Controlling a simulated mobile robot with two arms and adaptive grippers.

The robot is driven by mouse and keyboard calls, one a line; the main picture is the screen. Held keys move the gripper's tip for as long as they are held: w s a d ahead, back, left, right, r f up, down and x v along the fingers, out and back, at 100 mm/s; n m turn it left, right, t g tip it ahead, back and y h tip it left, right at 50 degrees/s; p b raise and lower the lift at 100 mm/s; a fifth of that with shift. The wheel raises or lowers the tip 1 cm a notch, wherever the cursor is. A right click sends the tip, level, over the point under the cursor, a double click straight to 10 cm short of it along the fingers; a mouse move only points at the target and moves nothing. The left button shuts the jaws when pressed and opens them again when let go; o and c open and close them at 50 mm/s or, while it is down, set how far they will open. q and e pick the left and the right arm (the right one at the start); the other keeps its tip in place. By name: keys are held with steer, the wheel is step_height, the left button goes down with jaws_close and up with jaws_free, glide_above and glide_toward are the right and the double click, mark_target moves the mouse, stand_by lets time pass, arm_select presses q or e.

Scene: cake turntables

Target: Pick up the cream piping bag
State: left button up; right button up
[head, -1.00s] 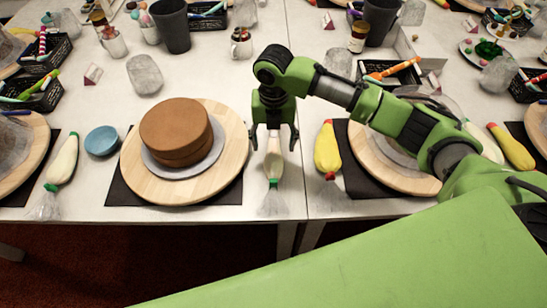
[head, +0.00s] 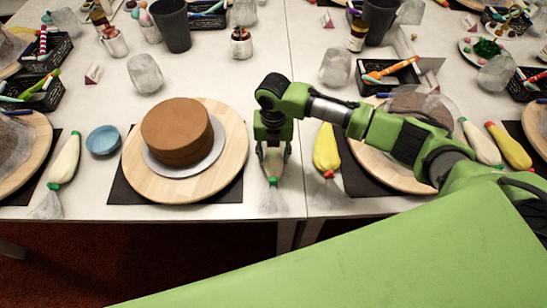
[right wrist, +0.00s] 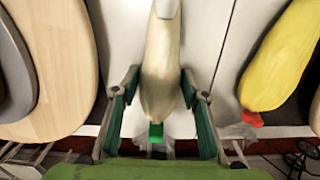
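A cream piping bag (head: 273,164) with a green cap lies on the white table, between the cake board and the yellow bag. Its clear, crumpled end points to the table's front edge. My right gripper (head: 273,155) is over it from above, one finger on each side. In the right wrist view the bag (right wrist: 160,75) lies between the fingers of the gripper (right wrist: 159,85), with a small gap at the left finger; contact at the right one is unclear. Part of the bag is hidden under the gripper in the head view. My left gripper is not in view.
A brown cake (head: 177,131) stands on a wooden board (head: 236,139) to the left. A yellow piping bag (head: 326,151) lies close on the right; it also shows in the right wrist view (right wrist: 280,55). Another cream bag (head: 64,160) lies far left, near a blue bowl (head: 103,140).

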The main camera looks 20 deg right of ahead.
steer(key=shift+w+r, duration=0.1)
steer(key=shift+r, duration=0.05)
steer(key=shift+r, duration=0.55)
steer(key=s+a+r+b, duration=0.3)
steer(key=s+a+r, duration=0.4)
steer(key=a+r, duration=0.4)
steer(key=shift+s+a+r, duration=0.35)
steer(key=shift+a+r, duration=0.05)
steer(key=shift+a, duration=0.05)
steer(key=shift+o, duration=0.9)
steer(key=shift+c, duration=1.2)
